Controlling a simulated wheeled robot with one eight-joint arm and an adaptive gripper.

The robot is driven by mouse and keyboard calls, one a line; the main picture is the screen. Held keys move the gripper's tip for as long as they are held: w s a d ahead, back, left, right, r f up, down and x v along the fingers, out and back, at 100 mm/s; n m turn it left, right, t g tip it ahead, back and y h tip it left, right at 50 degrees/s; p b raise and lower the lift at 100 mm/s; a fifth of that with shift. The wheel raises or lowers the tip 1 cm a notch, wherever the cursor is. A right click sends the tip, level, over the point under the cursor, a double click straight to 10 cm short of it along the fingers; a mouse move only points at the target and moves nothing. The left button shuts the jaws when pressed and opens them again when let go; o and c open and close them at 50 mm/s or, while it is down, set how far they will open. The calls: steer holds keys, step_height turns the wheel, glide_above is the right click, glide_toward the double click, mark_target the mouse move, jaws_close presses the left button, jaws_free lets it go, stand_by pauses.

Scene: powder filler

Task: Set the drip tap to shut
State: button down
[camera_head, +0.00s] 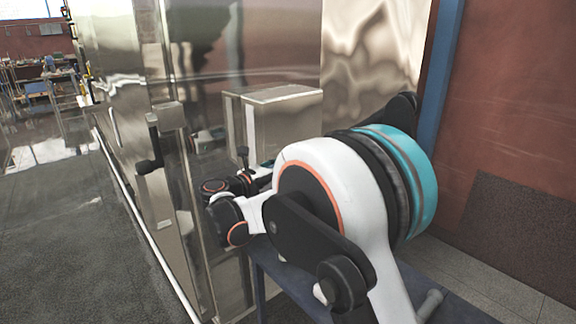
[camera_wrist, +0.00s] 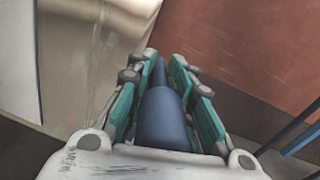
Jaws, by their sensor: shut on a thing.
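In the wrist view, my gripper (camera_wrist: 163,62) has its teal-padded fingers on both sides of a smooth blue part (camera_wrist: 164,120). The part is broad close to the camera and narrows towards the fingertips. The gripper is shut on it. I cannot tell whether this part is the drip tap's handle, nor which way the tap is set. In the head view, my arm reaches towards the metal machine, and its own links hide most of the gripper and what it holds. No tap can be made out clearly there.
A grey metal box (camera_head: 283,122) stands beside the tall shiny metal cabinet (camera_head: 245,45). A dark blue bench (camera_head: 290,290) lies beneath my arm. A blue post (camera_head: 440,70) and a red wall (camera_head: 510,100) are at the right. Open floor (camera_head: 60,240) lies at the left.

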steer(key=c, duration=1.6)
jaws_free()
steer(key=shift+s+a+f, duration=0.1)
steer(key=shift+s+f, duration=0.05)
steer(key=shift+a, duration=0.15)
steer(key=v, duration=1.1)
steer(key=shift+s+a, duration=0.25)
steer(key=shift+s, duration=0.1)
